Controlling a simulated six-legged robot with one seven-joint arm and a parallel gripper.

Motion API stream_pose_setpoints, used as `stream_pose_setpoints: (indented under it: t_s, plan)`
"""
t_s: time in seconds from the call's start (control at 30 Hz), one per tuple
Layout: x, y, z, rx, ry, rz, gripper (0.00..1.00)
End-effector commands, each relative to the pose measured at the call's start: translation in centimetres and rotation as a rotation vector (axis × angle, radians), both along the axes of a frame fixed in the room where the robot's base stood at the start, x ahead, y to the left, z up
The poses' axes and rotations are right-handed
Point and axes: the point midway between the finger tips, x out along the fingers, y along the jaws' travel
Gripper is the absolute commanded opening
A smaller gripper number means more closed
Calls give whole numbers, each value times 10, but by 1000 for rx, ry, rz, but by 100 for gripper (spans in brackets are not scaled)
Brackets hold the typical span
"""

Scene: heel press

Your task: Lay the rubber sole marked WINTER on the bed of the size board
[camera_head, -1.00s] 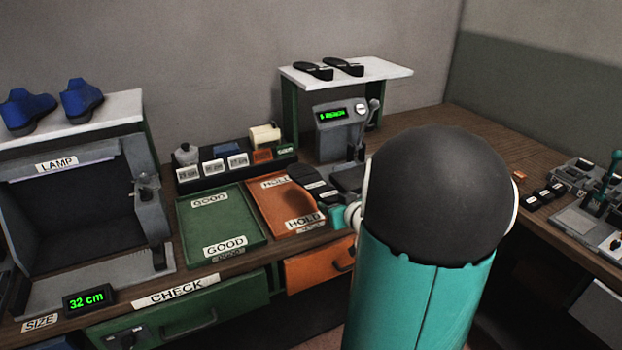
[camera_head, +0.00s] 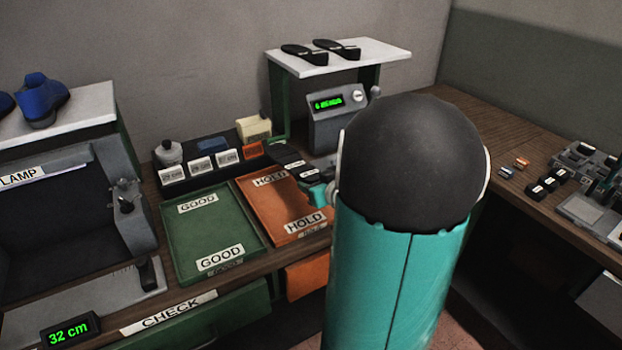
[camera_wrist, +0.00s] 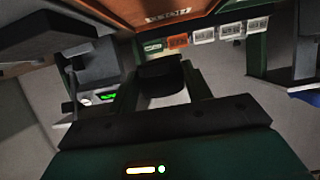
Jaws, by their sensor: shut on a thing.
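My gripper (camera_head: 322,192) is mostly behind my arm; only a teal part shows beside the HOLD tray. In the wrist view my gripper (camera_wrist: 160,88) has its fingers closed on a dark piece (camera_wrist: 160,72). In the head view a black sole with pale labels (camera_head: 289,160) reaches left and back from the gripper, over the back right of the HOLD tray. Its lettering is too small to read. The size board (camera_head: 75,312) is a grey plate at the front left, with a dark slider (camera_head: 149,274) at its right end. Its bed looks bare where visible.
A green GOOD tray (camera_head: 175,250) and an orange HOLD tray (camera_head: 262,218) lie between the board and my arm. A grey lamp box (camera_head: 130,215) stands behind the board. A press with a green display (camera_head: 328,104) and a white shelf (camera_head: 375,58) with black soles stand behind.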

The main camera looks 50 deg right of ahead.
Motion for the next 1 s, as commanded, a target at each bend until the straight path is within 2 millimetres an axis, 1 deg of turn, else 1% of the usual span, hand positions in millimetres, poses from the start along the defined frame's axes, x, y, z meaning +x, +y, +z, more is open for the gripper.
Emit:
stream_pose_setpoints:
  t_s: [0.13, 0.27, 0.8, 1.0]
  plan:
    - [-3, 0, -3, -1, -1, -1, 17]
    - [-5, 1, -12, 1, 0, -2, 17]
    - [-5, 1, -70, 2, -1, -1, 17]
    - [-3, 1, -89, 1, 0, 0, 17]
